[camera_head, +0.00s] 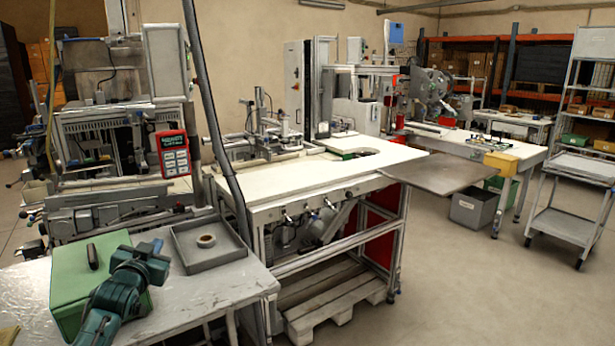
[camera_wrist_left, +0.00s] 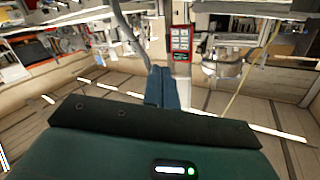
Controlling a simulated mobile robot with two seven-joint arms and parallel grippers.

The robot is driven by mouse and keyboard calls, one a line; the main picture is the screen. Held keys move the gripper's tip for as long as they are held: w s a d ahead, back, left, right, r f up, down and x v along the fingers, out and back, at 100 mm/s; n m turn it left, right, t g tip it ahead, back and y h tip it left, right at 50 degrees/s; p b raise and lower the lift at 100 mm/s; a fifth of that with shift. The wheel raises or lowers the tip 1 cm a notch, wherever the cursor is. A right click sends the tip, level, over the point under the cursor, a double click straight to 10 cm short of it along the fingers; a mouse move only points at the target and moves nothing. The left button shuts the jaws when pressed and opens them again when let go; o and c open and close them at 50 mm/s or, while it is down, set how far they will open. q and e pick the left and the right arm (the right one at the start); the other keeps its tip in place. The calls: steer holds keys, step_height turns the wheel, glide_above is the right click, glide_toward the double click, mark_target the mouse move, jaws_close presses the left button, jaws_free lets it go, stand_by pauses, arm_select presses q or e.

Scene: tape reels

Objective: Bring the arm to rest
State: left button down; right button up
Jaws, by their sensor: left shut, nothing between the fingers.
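My left arm comes in at the bottom left of the head view, and its teal left gripper (camera_head: 155,245) is above the near table, between a green box and a grey tray. In the left wrist view the blue fingers of the left gripper (camera_wrist_left: 162,82) are together with nothing between them. My right gripper is not in view.
The green box (camera_head: 72,275) stands on the near table (camera_head: 190,310) beside my arm, with a dark object (camera_head: 92,257) at its top. A dark pole (camera_head: 215,130) rises behind the tray. A white workbench (camera_head: 320,175) stands beyond. The table's front right part is bare.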

arm_select(q)
steer(key=s+d+f+g+h, duration=0.1)
steer(key=s+d+f+g, duration=0.1)
steer(key=s+d+f, duration=0.5)
steer(key=s+d+f+m+g+h, duration=0.1)
steer(key=s+d+f+h, duration=0.15)
steer(key=s+f, duration=0.65)
steer(key=s+d+f+g+h, duration=0.1)
steer(key=s+d+f+g, duration=0.1)
steer(key=s+d+f, duration=0.65)
steer(key=s+d+g, duration=0.1)
steer(key=s+d, duration=0.1)
steer(key=s, duration=1.2)
steer(key=shift+d+n+h, duration=0.3)
steer(key=shift+h, duration=0.05)
steer(key=shift+s, duration=0.1)
